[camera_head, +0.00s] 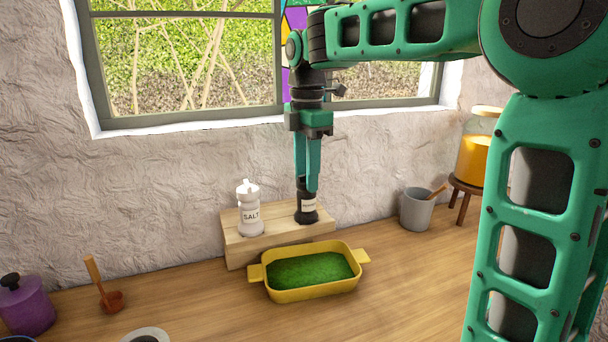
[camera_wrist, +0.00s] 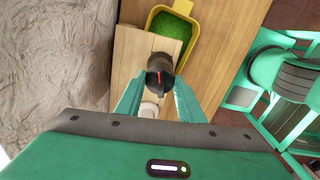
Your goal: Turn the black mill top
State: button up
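The black mill (camera_head: 307,210) stands upright on the wooden block, with a pale label on its body. My gripper (camera_head: 306,184) points straight down over it, with its green fingertips at the height of the mill's top. In the wrist view the mill's dark round top (camera_wrist: 160,66) shows a red mark and lies between and just beyond the fingertips (camera_wrist: 161,82). The fingers stand apart and appear open around the top. Whether either one touches it is hard to tell. The mill's upper part is partly hidden by the fingers in the head view.
The white salt shaker (camera_head: 250,210) stands left of the mill on the wooden block (camera_head: 242,250). A yellow dish (camera_head: 312,292) with green contents sits in front. A grey mortar (camera_head: 415,210) is to the right, and a purple pot (camera_head: 27,307) is far left.

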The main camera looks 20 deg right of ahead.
jog(key=shift+m, duration=0.4)
jog(key=shift+c, duration=0.2)
jog(key=m, duration=1)
jog(key=shift+m, duration=1)
jog(key=shift+m, duration=1)
jog(key=o, duration=1.1)
